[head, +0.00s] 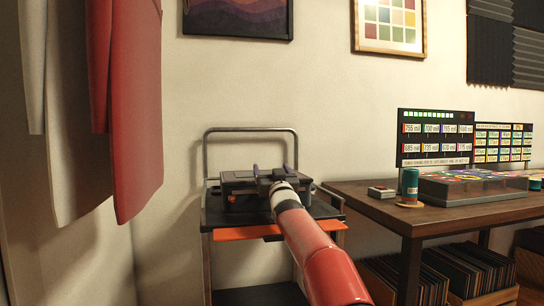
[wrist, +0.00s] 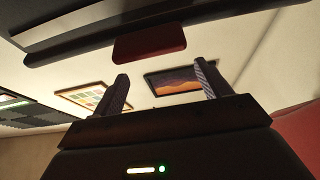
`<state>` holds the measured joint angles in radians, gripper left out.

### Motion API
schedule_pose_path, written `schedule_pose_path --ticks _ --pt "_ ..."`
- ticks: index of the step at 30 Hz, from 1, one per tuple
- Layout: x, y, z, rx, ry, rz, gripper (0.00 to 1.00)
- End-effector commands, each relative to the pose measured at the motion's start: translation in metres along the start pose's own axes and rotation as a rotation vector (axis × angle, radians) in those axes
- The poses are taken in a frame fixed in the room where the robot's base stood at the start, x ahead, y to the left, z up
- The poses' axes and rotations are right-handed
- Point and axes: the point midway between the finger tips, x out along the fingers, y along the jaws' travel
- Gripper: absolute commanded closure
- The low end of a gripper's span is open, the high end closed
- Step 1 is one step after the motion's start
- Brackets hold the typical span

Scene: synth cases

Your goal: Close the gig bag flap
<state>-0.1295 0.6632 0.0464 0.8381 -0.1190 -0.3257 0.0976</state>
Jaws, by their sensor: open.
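A dark case, which looks like the gig bag (head: 238,185), lies on top of a small cart. My gripper (head: 271,172) is at its right part, in front of it, and hides some of it. I cannot tell whether they touch or how the flap stands. In the wrist view my gripper (wrist: 160,90) shows two fingers spread apart with nothing between them. A dark panel with a red tab (wrist: 150,44) crosses the top of the wrist view; I cannot tell whether it is the flap or part of the cart.
The cart (head: 224,222) has a raised rear rail (head: 249,130) and an orange strip (head: 247,232) at its front. A wooden table (head: 440,211) with a display (head: 435,137) and a clear-lidded box (head: 472,187) stands at right. Red and white hanging panels (head: 137,110) are at left.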

Motion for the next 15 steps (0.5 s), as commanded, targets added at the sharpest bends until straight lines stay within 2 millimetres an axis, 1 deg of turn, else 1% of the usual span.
schedule_pose_path --ticks 5,15 --pt "0.011 0.0 -0.03 0.0 0.006 0.0 0.24" --pt "0.047 0.0 -0.11 0.002 0.001 0.0 0.24"
